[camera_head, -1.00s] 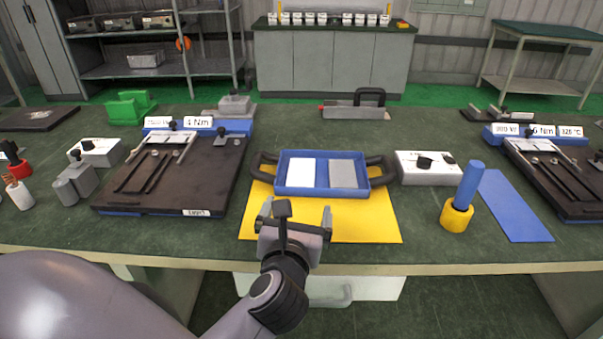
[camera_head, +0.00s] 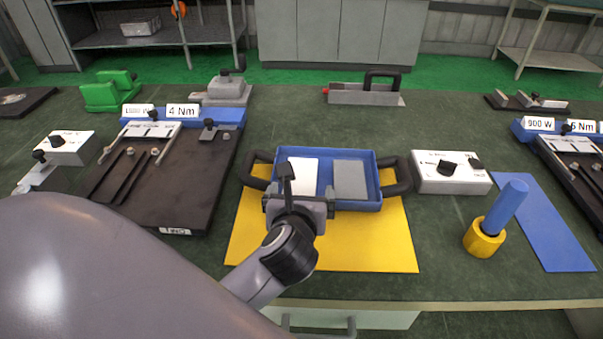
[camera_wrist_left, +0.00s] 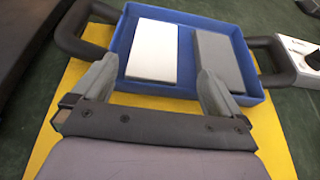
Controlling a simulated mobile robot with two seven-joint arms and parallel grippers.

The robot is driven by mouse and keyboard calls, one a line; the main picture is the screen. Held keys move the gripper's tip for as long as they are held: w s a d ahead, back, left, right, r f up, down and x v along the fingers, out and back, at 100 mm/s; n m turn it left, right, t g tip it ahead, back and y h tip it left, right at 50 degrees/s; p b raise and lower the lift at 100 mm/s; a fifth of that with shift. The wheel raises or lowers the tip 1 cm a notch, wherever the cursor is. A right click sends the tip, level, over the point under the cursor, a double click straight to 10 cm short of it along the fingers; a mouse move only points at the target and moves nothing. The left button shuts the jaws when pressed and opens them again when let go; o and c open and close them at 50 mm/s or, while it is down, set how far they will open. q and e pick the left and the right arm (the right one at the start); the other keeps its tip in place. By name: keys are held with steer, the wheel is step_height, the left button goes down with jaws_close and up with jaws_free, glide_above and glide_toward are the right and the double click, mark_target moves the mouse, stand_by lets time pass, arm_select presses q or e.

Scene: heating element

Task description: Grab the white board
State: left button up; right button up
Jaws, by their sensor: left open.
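The white board (camera_head: 304,174) lies flat in the left half of a blue tray (camera_head: 362,204) with black handles. It also shows in the left wrist view (camera_wrist_left: 153,51), to the left of a grey board (camera_wrist_left: 219,62) in the same tray. My left gripper (camera_head: 299,192) is over the near edge of the tray. Its fingers (camera_wrist_left: 155,88) are open, apart and empty, on the near side of the white board, with the board's near edge ahead of the gap between them. In the head view the gripper hides part of the white board's near end. My right gripper is not in view.
The tray stands on a yellow mat (camera_head: 375,240). A white box with black knobs (camera_head: 450,173) is right of it, then a yellow-and-blue cylinder (camera_head: 497,220). A dark fixture plate (camera_head: 190,195) stands left. A blue mat (camera_head: 548,225) lies to the right.

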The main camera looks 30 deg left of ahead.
mark_target(300, 185)
arm_select(q)
steer(key=shift+s+a+x, duration=0.15)
steer(key=shift+x, duration=1.45)
steer(key=shift+s+a+x, duration=0.1)
steer(key=shift+a+x, duration=0.05)
steer(key=shift+x, duration=1.4)
steer(key=shift+f, duration=0.25)
steer(key=shift+c, duration=0.4)
steer(key=c, duration=0.9)
